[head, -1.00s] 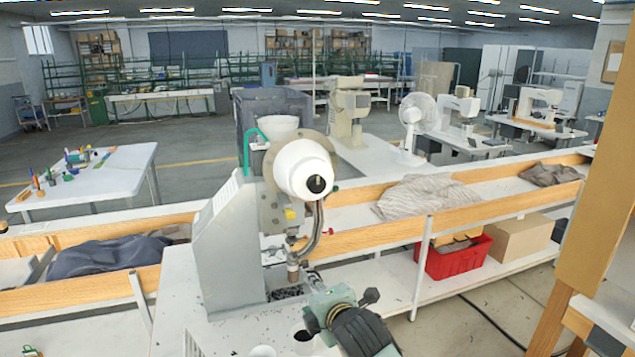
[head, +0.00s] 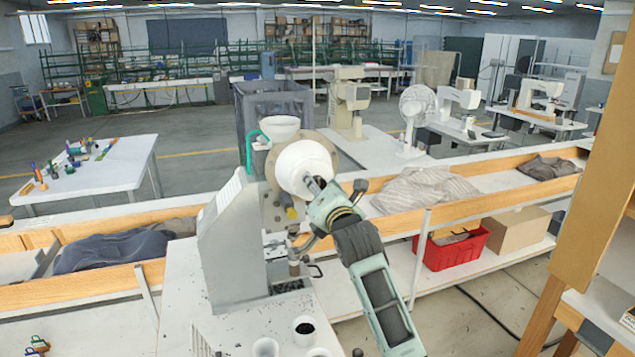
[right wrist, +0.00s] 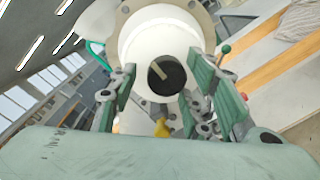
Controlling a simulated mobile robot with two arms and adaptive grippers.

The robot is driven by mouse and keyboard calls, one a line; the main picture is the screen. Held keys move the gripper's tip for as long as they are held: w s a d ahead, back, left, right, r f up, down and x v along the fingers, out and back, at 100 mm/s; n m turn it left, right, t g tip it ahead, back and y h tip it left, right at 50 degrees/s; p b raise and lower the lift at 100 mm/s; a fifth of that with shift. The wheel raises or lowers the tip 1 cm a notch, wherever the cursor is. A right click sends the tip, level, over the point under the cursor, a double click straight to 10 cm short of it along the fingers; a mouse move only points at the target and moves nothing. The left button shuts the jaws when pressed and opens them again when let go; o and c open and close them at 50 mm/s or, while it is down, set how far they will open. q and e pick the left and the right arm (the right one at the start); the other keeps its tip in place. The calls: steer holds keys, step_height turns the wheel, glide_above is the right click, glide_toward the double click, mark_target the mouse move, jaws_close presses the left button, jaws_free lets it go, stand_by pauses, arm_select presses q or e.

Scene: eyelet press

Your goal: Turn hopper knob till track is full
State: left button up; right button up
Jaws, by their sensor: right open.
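The eyelet press (head: 232,245) stands on a white table. A white hopper drum (head: 297,166) sits on its upper front, with a white funnel (head: 280,126) above it. The black hopper knob with a pale pointer line shows in the right wrist view (right wrist: 167,74), on the drum's face. My right gripper (head: 316,186) is in front of the drum. In the right wrist view it is open (right wrist: 172,92), its green fingers on both sides of the knob, with gaps to it. The gripper hides the knob in the head view. The track is mostly hidden behind the gripper. My left gripper is out of view.
Small cups (head: 304,328) stand at the table's front, one with dark contents. Dark eyelets lie scattered around the press base. A wooden-edged bench (head: 400,233) with cloth runs behind. A red crate (head: 452,248) sits on its lower shelf.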

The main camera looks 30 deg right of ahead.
steer(key=shift+w+d, duration=0.1)
steer(key=shift+w, duration=0.1)
steer(key=c, duration=1)
steer(key=shift+c, duration=0.2)
